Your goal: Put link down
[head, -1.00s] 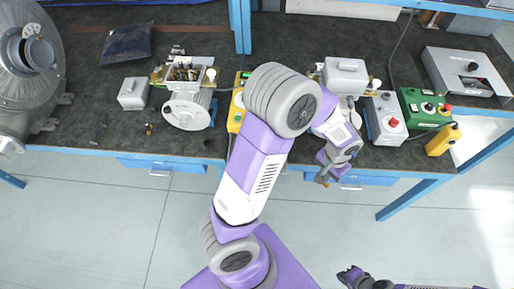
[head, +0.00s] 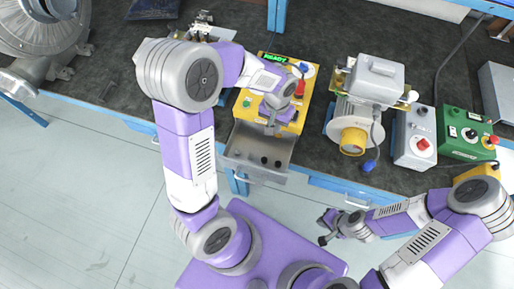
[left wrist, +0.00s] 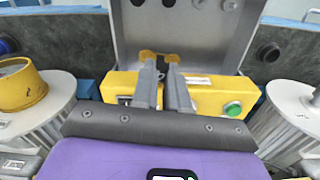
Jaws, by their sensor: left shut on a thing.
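My left gripper (head: 271,122) is over the front edge of the yellow box (head: 253,105), pointing towards the grey metal tray (head: 233,157) in front of it. In the left wrist view its two fingers (left wrist: 160,62) are close together, shut on a small part. Yellow ends and a dark middle show at the fingertips; I take this for the link (left wrist: 147,54), mostly hidden. The tray (left wrist: 210,48) lies beyond the fingertips, and I cannot tell whether the link touches it. My right gripper (head: 326,228) is open and empty, over the floor in front of the bench.
The yellow box has a lit green display (head: 275,59) and a green button (left wrist: 233,109). Several dark round spots show in the tray. A motor (head: 366,95) with a yellow cap stands to the right, before grey (head: 413,140) and green (head: 462,138) control boxes.

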